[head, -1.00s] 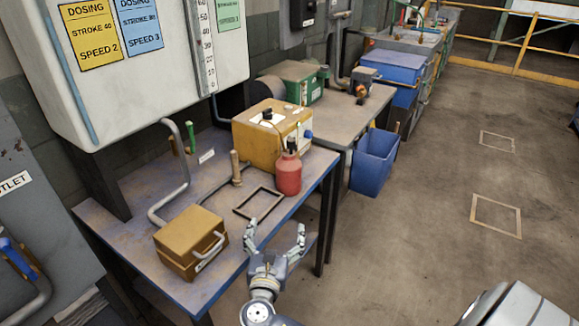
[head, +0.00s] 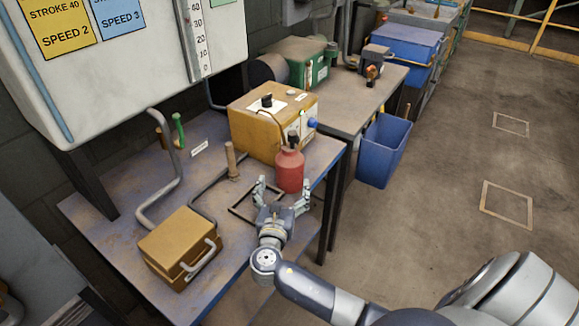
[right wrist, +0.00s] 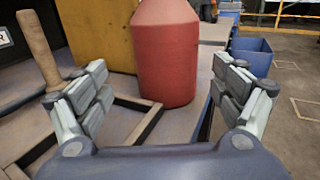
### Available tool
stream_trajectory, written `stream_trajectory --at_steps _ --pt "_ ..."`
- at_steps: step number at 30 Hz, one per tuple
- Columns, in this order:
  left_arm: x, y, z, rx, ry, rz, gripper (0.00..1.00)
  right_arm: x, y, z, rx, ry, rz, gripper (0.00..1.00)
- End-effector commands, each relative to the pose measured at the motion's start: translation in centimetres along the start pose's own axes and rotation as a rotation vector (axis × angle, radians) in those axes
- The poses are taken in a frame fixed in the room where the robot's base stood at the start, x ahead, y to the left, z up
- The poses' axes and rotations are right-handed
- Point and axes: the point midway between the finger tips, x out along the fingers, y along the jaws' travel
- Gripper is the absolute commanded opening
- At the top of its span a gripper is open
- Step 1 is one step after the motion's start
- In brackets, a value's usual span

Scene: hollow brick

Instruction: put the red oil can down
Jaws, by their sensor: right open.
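The red oil can (head: 289,171) stands upright on the blue-edged workbench (head: 218,272), in front of the yellow box with a black knob (head: 258,141). It also shows in the right wrist view (right wrist: 166,55), ahead of the fingers, its top cut off by the frame. My right gripper (head: 281,187) is open and empty, its fingers pointing at the can from the near side. In the wrist view the can stands beyond the fingertips, between their directions. A dark square frame (head: 243,214) lies flat on the bench, left of the can and partly behind the gripper. My left gripper is not in view.
A tan box with a handle (head: 181,247) sits at the bench's near left. A wooden-handled lever (head: 231,160) rises left of the gripper. A blue bin (head: 383,152) stands on the floor to the right. The floor farther right is open.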

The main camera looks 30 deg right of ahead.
Motion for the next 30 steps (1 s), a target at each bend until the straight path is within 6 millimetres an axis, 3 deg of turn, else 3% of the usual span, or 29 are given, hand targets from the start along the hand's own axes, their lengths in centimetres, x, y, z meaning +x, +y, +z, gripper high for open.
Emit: stream_trajectory --at_steps 13,22,30 --pt "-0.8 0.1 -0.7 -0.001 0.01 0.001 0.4 5.2 -0.8 0.6 0.0 -0.001 0.0 0.88" --pt "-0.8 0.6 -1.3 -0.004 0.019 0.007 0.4 5.7 -0.8 0.5 0.001 0.001 0.0 0.88" --pt "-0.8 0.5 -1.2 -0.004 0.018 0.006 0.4 5.7 -0.8 0.5 0.001 0.001 0.0 0.29"
